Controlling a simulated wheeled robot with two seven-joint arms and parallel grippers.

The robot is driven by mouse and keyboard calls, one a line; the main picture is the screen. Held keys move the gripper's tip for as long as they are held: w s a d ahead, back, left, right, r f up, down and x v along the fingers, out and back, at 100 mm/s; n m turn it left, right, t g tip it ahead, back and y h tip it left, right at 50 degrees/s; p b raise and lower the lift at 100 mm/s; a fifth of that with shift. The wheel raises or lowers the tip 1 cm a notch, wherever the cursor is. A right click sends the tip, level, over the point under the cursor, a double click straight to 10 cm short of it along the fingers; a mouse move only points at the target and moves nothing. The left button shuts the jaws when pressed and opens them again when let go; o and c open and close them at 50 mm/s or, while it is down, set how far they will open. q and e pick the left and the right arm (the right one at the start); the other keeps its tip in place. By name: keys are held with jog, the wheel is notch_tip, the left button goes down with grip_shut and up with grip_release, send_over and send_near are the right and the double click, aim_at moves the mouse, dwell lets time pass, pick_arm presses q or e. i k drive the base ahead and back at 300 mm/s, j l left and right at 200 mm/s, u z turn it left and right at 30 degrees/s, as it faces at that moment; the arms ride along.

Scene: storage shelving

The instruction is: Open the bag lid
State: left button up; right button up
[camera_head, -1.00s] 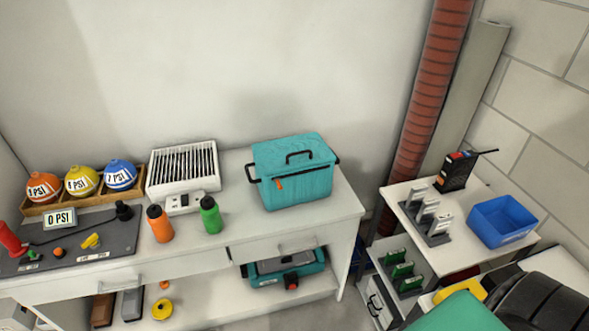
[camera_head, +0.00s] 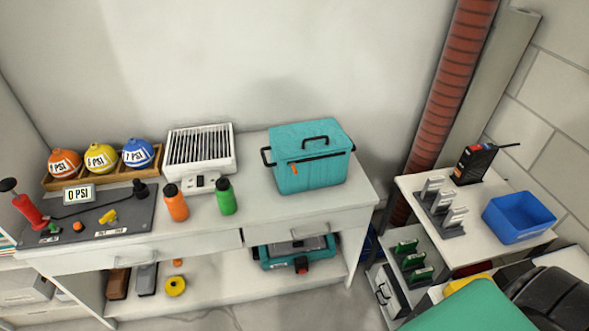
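The teal bag (camera_head: 310,172) stands upright on the right part of the white workbench. Its lid (camera_head: 305,135) is shut, with a black handle on top. A black side handle shows at its left, and a small orange tag hangs on its front. Neither of my grippers shows in the head view, so nothing is seen touching the bag.
The white workbench (camera_head: 290,213) also holds a grill-like heater (camera_head: 200,148), orange (camera_head: 175,203) and green bottles (camera_head: 225,197), and several balls in a wooden rack. A white shelf cart (camera_head: 480,220) with a blue bin (camera_head: 518,217) stands at the right.

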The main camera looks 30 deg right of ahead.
aim_at(309, 132)
jog(key=i+z, duration=0.1)
jog(key=z, duration=1.05)
